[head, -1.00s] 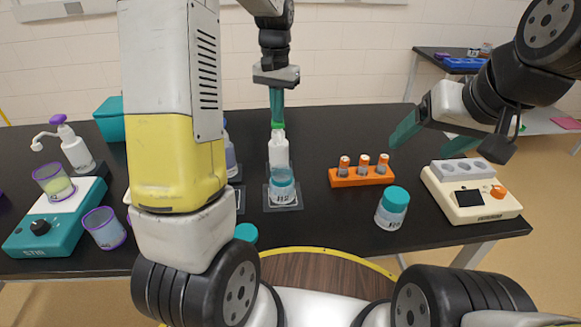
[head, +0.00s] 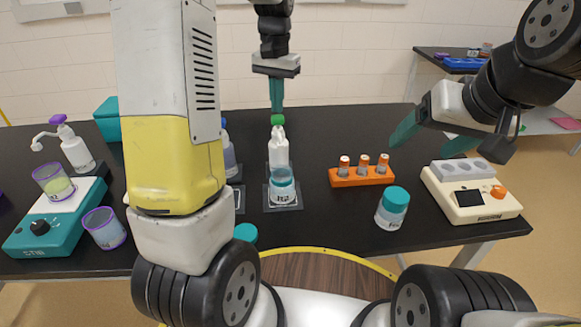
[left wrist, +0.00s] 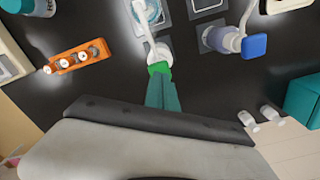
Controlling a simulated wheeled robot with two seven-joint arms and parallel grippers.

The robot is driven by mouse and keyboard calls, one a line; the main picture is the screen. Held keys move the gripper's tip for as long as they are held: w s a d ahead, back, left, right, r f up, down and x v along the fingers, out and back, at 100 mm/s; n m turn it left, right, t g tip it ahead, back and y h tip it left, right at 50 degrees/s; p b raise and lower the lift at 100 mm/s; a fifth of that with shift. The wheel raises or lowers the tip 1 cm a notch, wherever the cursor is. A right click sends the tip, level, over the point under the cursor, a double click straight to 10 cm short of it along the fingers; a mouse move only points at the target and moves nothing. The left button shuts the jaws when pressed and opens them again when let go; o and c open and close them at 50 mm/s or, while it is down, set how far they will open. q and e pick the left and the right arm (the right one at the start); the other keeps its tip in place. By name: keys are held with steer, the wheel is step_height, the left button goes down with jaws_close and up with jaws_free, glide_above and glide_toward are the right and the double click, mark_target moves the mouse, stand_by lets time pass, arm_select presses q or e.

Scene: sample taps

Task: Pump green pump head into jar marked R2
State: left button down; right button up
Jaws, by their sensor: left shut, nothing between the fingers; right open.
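The white pump bottle (head: 279,152) with the green pump head (head: 277,119) stands upright mid-table. Its nozzle points towards the jar marked R2 (head: 283,190), which stands on a dark square pad in front of it. My left gripper (head: 277,110) is shut and empty, pointing down just above the green head; I cannot tell if its tips touch it. The left wrist view shows the shut fingers (left wrist: 161,88) by the green head (left wrist: 159,68), and part of the jar (left wrist: 148,14). My right gripper (head: 430,138) is open and empty above the table's right side.
An orange rack (head: 361,177) with vials, a teal-lidded jar (head: 392,208) and a cream device (head: 472,200) stand to the right. A blue-headed pump bottle (left wrist: 226,41) stands beside the green one. A purple-headed pump (head: 75,150) and a teal stirrer (head: 55,225) are at left.

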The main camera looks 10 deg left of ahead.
arm_select(q)
steer(key=shift+f, duration=0.15)
steer(key=shift+f, duration=1.25)
steer(key=shift+r, duration=1.4)
steer(key=shift+f, duration=0.15)
steer(key=shift+f, duration=1.25)
steer(key=shift+r, duration=1.4)
steer(key=shift+r, duration=0.15)
